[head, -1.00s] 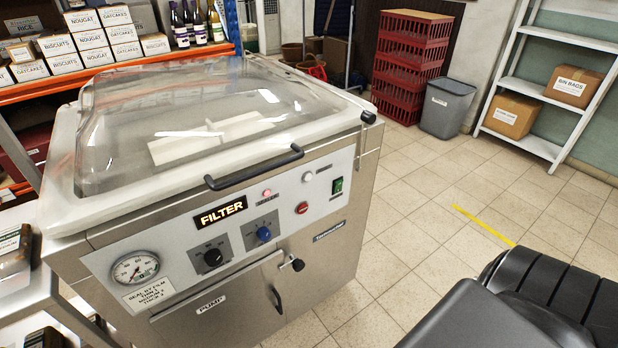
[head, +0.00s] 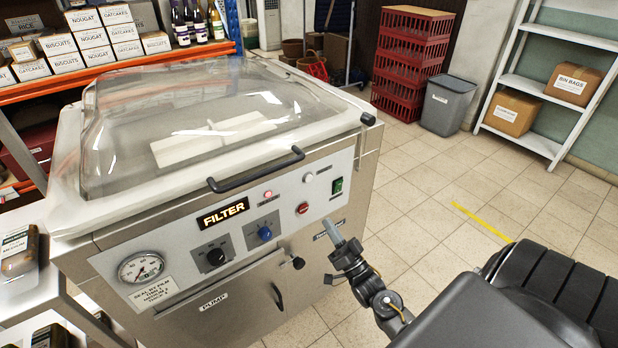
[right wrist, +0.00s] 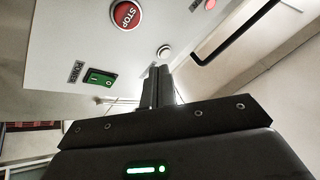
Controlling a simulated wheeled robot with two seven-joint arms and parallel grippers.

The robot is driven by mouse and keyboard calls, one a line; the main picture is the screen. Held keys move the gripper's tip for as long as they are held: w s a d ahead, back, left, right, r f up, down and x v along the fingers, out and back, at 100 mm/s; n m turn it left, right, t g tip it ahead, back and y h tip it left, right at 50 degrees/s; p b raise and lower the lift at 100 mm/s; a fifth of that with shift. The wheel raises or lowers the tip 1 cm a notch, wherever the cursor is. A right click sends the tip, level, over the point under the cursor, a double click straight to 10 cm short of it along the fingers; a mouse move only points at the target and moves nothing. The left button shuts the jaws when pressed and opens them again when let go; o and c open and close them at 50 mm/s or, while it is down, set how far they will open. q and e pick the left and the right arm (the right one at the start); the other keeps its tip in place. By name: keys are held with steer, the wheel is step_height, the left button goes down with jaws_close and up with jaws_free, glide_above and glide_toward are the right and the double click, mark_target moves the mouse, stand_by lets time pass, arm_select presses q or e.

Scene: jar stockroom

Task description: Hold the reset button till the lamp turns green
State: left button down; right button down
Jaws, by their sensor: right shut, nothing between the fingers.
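The vacuum packing machine's front panel (head: 285,205) carries a white round button (head: 308,177), probably the reset button; its label is too small to read. The small lamp (head: 268,194) left of it glows red. In the right wrist view the white button (right wrist: 164,52) shows just beyond the fingertips of my right gripper (right wrist: 159,68). In the head view this gripper (head: 330,224) is shut and empty, in front of the panel's lower right, below the button. It looks apart from the button. My left gripper is not in view.
A red STOP button (head: 302,208) and a green power switch (head: 337,185) sit close to the white button. A lit FILTER sign (head: 222,213), two knobs and a gauge (head: 140,267) are to the left. A black lid handle (head: 256,170) juts out above the panel.

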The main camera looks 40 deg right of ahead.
mark_target(308, 178)
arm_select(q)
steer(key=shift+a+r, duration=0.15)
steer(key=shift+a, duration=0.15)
arm_select(e)
step_height(308, 178, up, 9)
steer(key=s+t+y, duration=0.1)
steer(key=t+y, duration=0.1)
steer(key=shift+s+d+f+t, duration=0.2)
steer(key=shift+s+d+t, duration=0.15)
steer(key=shift+s+t, duration=0.05)
steer(key=shift+w, duration=0.1)
